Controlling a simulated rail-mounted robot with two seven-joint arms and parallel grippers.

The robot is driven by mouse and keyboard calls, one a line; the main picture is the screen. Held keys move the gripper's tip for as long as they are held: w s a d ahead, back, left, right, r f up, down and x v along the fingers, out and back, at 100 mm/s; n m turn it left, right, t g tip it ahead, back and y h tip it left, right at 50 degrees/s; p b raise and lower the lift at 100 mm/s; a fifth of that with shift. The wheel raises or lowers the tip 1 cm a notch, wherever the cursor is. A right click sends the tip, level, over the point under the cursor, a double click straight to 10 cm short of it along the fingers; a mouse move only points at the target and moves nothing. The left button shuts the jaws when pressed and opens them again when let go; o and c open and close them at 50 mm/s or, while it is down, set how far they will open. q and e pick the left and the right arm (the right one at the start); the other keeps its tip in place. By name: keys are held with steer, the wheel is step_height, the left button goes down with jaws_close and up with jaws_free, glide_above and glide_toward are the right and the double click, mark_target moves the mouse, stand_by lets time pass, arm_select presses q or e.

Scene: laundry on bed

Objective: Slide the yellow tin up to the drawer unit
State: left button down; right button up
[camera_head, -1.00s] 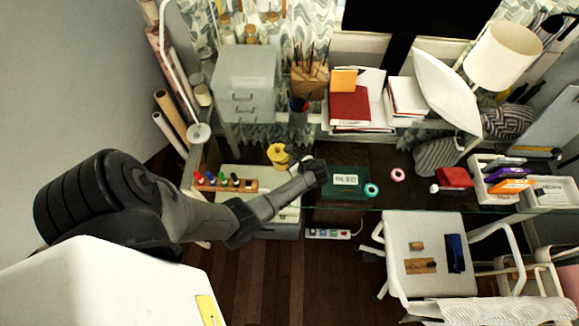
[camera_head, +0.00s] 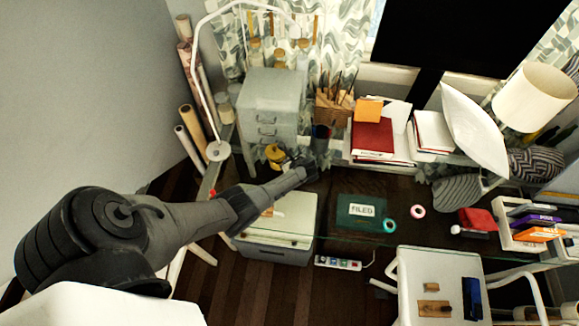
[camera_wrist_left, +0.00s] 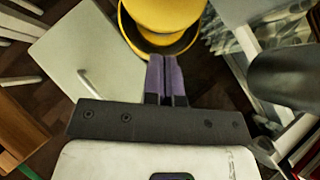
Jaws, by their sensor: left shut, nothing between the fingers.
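The yellow tin (camera_head: 274,155) stands on the desk right in front of the grey drawer unit (camera_head: 270,108); any remaining gap between them is hard to make out. My left gripper (camera_head: 304,165) is just right of the tin. Its fingers (camera_wrist_left: 166,75) are shut and empty, with the tips at or very close to the tin's side; contact is unclear. My right gripper is not in view.
A dark pen cup (camera_head: 320,138) stands right of the tin, near my left gripper. Books (camera_head: 373,137) lie further right. A green mat (camera_head: 361,210) and tape rolls lie on the dark desk top. A light cabinet (camera_head: 275,238) sits low under my left forearm.

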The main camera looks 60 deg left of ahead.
arm_select(q)
steer(key=shift+d, duration=0.1)
steer(key=shift+d, duration=0.3)
steer(key=d+p, duration=0.1)
steer(key=d, duration=0.1)
steer(key=d+r, duration=0.1)
steer(key=d, duration=0.1)
steer(key=shift+w+d+r+p, duration=0.1)
steer(key=shift+d+p, duration=0.15)
steer(key=shift+p, duration=0.15)
steer(key=p+v, duration=0.1)
steer(key=v, duration=0.7)
steer(key=shift+r, duration=0.1)
